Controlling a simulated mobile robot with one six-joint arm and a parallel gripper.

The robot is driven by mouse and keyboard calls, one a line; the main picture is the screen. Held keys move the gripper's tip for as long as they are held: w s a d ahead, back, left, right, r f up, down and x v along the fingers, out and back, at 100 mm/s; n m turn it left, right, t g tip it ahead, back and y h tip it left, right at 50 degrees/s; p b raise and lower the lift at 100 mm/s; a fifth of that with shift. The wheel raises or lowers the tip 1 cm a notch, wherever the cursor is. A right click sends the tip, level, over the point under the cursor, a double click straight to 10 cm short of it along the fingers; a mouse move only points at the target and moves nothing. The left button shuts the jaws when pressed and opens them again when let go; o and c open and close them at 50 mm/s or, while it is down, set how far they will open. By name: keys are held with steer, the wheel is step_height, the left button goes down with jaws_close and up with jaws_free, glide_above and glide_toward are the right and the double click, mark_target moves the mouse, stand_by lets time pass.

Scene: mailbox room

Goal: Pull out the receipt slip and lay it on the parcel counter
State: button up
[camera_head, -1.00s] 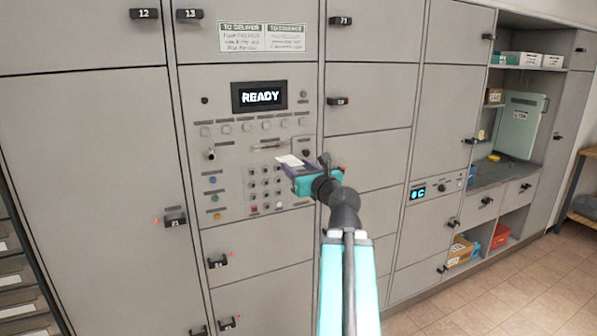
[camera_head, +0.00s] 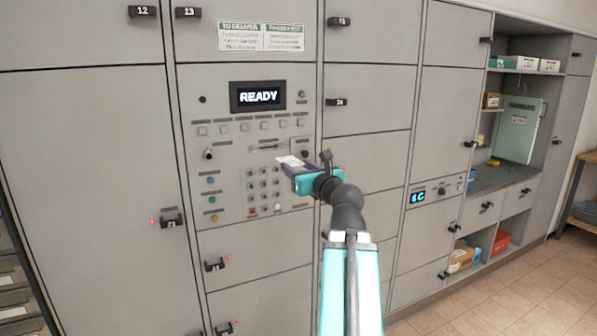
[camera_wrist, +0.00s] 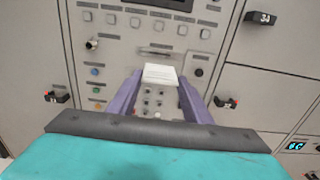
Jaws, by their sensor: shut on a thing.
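The receipt slip (camera_head: 288,161) is a small white paper held at the tips of my gripper (camera_head: 290,165), in front of the locker control panel. In the wrist view the slip (camera_wrist: 160,74) lies between the two purple fingers of my gripper (camera_wrist: 160,84), which are shut on it. Above the slip is a thin slot (camera_head: 268,148) in the panel; the slip looks clear of it, though the exact gap is hard to judge. The parcel counter (camera_head: 490,177) is the dark grey worktop in the alcove at the right, well away from my gripper.
The panel has a READY screen (camera_head: 258,96), buttons and a keypad (camera_head: 263,188). A pale green case (camera_head: 520,130) stands at the back of the counter, leaving bare worktop in front. Handles stick out from the lockers. The tiled floor (camera_head: 520,290) at right is clear.

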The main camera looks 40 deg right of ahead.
steer(key=shift+s+a+f+b, duration=0.1)
steer(key=shift+s+b, duration=0.2)
steer(key=shift+b, duration=0.3)
steer(key=shift+b+v, duration=2.85)
steer(key=shift+b, duration=0.2)
